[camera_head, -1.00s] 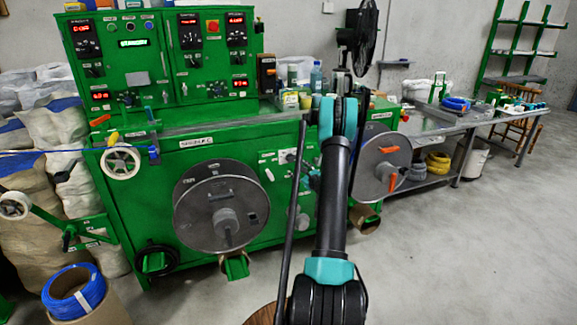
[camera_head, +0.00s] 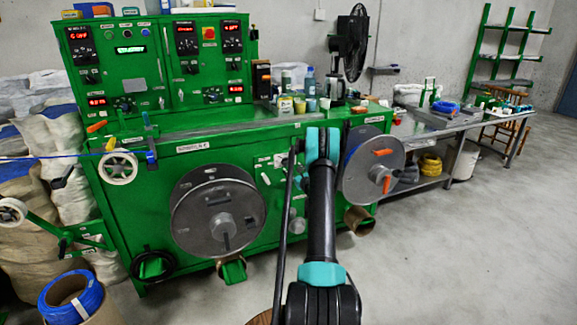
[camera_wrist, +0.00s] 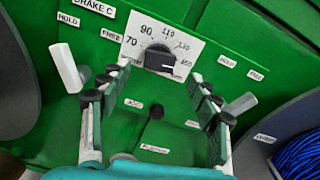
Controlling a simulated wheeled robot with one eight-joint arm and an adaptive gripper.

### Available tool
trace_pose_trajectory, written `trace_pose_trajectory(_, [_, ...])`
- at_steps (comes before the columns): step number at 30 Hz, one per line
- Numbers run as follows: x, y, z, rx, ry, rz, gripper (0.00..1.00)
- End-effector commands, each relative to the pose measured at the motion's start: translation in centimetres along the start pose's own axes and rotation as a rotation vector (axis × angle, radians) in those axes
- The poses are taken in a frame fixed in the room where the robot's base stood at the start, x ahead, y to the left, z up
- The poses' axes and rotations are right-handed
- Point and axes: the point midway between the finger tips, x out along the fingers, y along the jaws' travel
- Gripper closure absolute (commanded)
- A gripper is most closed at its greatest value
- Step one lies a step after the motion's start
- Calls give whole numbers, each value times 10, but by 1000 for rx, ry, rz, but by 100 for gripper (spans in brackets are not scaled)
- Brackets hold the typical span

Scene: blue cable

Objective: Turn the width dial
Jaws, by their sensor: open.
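A black dial knob (camera_wrist: 158,58) sits on a white scale plate (camera_wrist: 183,48) marked 70, 90, 110 and higher, on the green machine face. Its white pointer line points right, toward the high end of the scale. No width label is readable. My gripper (camera_wrist: 151,92) is open, its two fingers spread either side below the knob, with nothing between them. The knob lies just beyond the fingertips, apart from them. In the head view the white scale plate (camera_head: 281,159) shows small beside my arm, which hides my gripper.
A second black knob (camera_wrist: 157,112) sits lower between the fingers. Large reels flank the dial, left (camera_head: 217,210) and right (camera_head: 373,163). The floor at front right is clear.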

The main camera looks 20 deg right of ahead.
Motion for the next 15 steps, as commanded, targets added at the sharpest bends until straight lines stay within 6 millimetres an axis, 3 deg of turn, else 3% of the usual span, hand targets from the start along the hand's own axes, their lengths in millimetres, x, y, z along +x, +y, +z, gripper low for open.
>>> trace_pose_trajectory(6, [40, 1, 0, 0, 0, 1, 38])
trace_pose_trajectory(15, [64, 0, 0, -1, 0, 0, 38])
